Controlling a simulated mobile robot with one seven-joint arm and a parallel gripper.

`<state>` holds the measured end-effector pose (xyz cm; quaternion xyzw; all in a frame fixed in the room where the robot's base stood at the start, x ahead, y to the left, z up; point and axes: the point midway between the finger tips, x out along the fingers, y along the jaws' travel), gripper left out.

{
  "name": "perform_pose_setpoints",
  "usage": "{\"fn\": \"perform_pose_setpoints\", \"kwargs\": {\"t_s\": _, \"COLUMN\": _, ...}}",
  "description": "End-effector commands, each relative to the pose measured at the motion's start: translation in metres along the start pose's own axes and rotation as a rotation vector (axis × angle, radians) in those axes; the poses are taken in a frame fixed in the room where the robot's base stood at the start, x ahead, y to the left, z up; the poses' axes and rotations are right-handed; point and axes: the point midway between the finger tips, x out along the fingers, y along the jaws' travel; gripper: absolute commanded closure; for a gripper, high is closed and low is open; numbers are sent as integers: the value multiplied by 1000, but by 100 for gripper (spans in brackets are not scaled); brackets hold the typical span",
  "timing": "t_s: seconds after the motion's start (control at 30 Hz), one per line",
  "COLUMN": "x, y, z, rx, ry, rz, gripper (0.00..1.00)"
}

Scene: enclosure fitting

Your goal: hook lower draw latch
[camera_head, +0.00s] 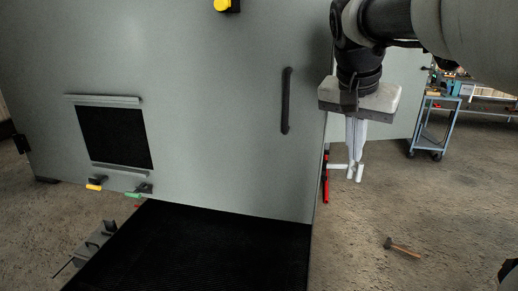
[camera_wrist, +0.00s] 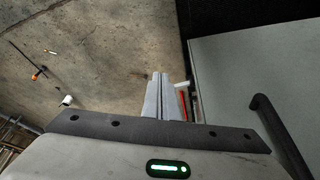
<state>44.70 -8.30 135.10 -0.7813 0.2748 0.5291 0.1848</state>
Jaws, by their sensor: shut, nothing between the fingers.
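My gripper (camera_head: 355,162) points down just right of the cabinet's right edge in the head view, its pale fingers together and empty. In the wrist view the closed fingers (camera_wrist: 160,76) point up the picture. A red part (camera_head: 326,178), seemingly of the lower draw latch, runs upright along the cabinet edge, left of the fingertips. It also shows in the wrist view (camera_wrist: 183,104), right of the fingers. A white bar (camera_head: 338,167) lies between it and the fingertips; its white end (camera_wrist: 181,85) shows beside them. I cannot tell whether they touch. Whether the latch is hooked is unclear.
The grey cabinet door (camera_head: 220,120) has a black upright handle (camera_head: 287,100), also close in the wrist view (camera_wrist: 285,135). A black mat (camera_head: 200,250) lies in front. A hammer (camera_head: 402,247) lies on open floor; a blue trolley (camera_head: 435,120) stands behind right.

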Motion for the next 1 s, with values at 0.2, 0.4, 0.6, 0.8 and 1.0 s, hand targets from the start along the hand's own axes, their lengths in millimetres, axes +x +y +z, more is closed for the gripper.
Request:
{"fn": "perform_pose_setpoints", "kwargs": {"t_s": 0.2, "x": 2, "y": 0, "z": -6, "rx": 19, "ry": -1, "rz": 8, "gripper": 100}}
{"fn": "perform_pose_setpoints", "kwargs": {"t_s": 0.4, "x": 2, "y": 0, "z": -6, "rx": 19, "ry": -1, "rz": 7, "gripper": 100}}
{"fn": "perform_pose_setpoints", "kwargs": {"t_s": 0.6, "x": 8, "y": 0, "z": -5, "rx": 19, "ry": -3, "rz": 8, "gripper": 100}}
{"fn": "perform_pose_setpoints", "kwargs": {"t_s": 0.8, "x": 41, "y": 1, "z": -4, "rx": 19, "ry": -6, "rz": 10, "gripper": 100}}
{"fn": "perform_pose_setpoints", "kwargs": {"t_s": 1.0, "x": 85, "y": 1, "z": -4, "rx": 19, "ry": -6, "rz": 9, "gripper": 100}}
